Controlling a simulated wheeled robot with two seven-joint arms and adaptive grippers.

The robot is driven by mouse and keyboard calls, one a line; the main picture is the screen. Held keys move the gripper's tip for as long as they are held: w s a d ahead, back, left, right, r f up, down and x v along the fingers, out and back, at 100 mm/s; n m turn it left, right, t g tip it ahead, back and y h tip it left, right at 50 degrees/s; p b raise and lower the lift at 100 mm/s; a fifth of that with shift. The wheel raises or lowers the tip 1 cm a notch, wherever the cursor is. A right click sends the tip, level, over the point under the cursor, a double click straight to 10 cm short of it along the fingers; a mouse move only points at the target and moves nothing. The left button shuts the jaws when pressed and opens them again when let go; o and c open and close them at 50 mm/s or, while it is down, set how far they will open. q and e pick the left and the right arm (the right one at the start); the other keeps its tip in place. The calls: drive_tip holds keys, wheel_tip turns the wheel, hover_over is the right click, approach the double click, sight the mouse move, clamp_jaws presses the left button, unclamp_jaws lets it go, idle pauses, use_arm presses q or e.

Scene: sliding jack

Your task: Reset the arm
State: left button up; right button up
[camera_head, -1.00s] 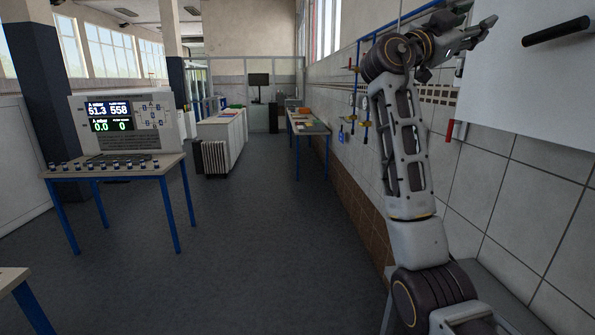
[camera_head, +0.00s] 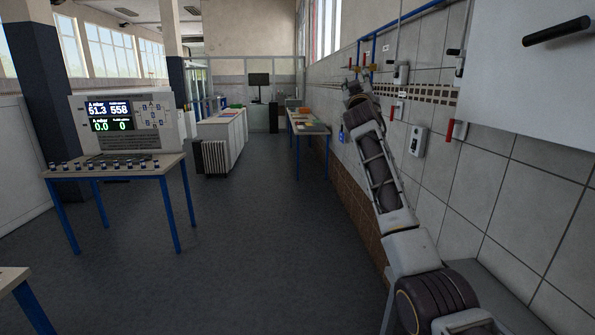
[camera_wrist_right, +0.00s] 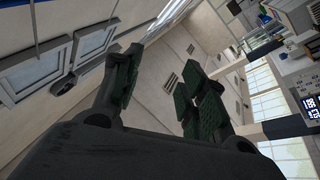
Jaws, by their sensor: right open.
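My right arm (camera_head: 378,165) stretches up and forward along the tiled wall at the right of the head view. Its far end is foreshortened there, and the gripper's fingers cannot be made out. In the right wrist view my right gripper (camera_wrist_right: 155,88) is open and empty, its two dark green-padded fingers apart. That view is steeply tilted and shows walls, ceiling and windows beyond the fingers. My left gripper is in neither view.
A white cabinet (camera_head: 528,75) with a black handle hangs at the upper right. Wall boxes (camera_head: 418,141) and blue pipes sit beside my arm. A table (camera_head: 120,172) with a display panel (camera_head: 128,122) stands at the left. The middle floor (camera_head: 250,240) is clear.

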drive_tip(key=w+a+f+n+g+y, duration=0.1)
drive_tip(key=w+f+g+y, duration=0.15)
drive_tip(key=f, duration=1.85)
drive_tip(key=w+a+f+g+y, duration=0.15)
drive_tip(key=w+f, duration=0.25)
drive_tip(key=f, duration=1.7)
drive_tip(key=s+d+f+m+g, duration=0.15)
drive_tip(key=s+f, duration=0.35)
drive_tip(key=f, duration=0.8)
drive_tip(key=s+d+f+g, duration=0.1)
drive_tip(key=s+f+g, duration=0.3)
drive_tip(key=f, duration=0.9)
drive_tip(key=s+d+f+g, duration=0.15)
drive_tip(key=s+f, duration=0.45)
drive_tip(key=f, duration=0.8)
drive_tip(key=s+d+f+g, duration=0.2)
drive_tip(key=s+f, duration=1.2)
drive_tip(key=s, duration=0.2)
drive_tip(key=s+d+f+g, duration=0.2)
drive_tip(key=s+f+g, duration=0.1)
drive_tip(key=s+f, duration=1.15)
drive_tip(key=s+d+f+g, duration=0.1)
drive_tip(key=s+f, duration=0.4)
drive_tip(key=s, duration=1.6)
drive_tip(key=s+d+f+g+h, duration=0.1)
drive_tip(key=s+f+g, duration=0.3)
drive_tip(key=s, duration=1.7)
drive_tip(key=shift+d+f, duration=0.2)
drive_tip(key=shift+f, duration=0.2)
